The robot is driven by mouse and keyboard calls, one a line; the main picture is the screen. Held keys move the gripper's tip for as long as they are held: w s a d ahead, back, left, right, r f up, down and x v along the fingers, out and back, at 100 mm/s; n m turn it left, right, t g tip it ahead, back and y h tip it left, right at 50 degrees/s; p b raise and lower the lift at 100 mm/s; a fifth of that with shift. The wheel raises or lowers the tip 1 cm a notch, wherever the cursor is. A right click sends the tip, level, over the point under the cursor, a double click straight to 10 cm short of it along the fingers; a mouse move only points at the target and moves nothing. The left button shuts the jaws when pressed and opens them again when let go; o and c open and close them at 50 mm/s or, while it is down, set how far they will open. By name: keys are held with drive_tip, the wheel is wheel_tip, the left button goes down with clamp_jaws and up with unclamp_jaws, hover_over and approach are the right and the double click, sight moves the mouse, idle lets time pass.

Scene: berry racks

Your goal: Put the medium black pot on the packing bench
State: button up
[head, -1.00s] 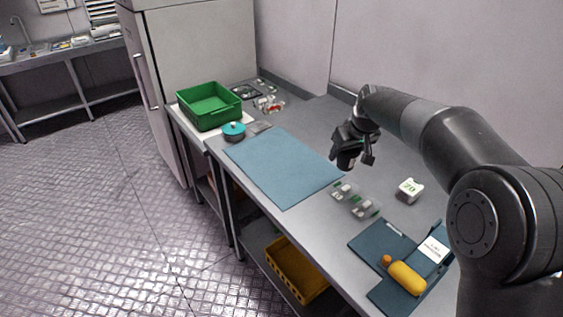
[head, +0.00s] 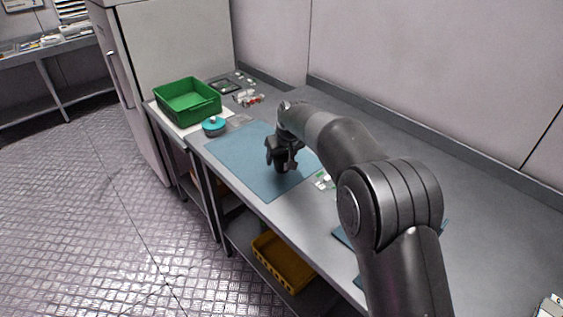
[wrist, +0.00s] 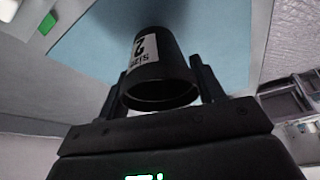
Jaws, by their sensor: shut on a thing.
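The black pot (wrist: 160,75) with a white printed label is between the two fingers of my gripper (wrist: 163,85) in the wrist view. My gripper is shut on it. In the head view my gripper (head: 283,160) is over the blue mat (head: 236,150) on the grey bench (head: 350,130), and the dark pot shows only as a small shape under the fingers. Whether the pot touches the mat cannot be told.
A green crate (head: 188,108) and a teal round container (head: 213,127) stand at the bench's far left. Small clear packs (head: 322,180) lie right of the mat. A yellow crate (head: 283,262) is on the lower shelf. A wall runs behind the bench.

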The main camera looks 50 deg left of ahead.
drive_tip(key=shift+f, duration=1.2)
drive_tip(key=shift+f, duration=0.15)
drive_tip(key=o, duration=1)
drive_tip(key=shift+c, duration=0.2)
drive_tip(key=v, duration=1.2)
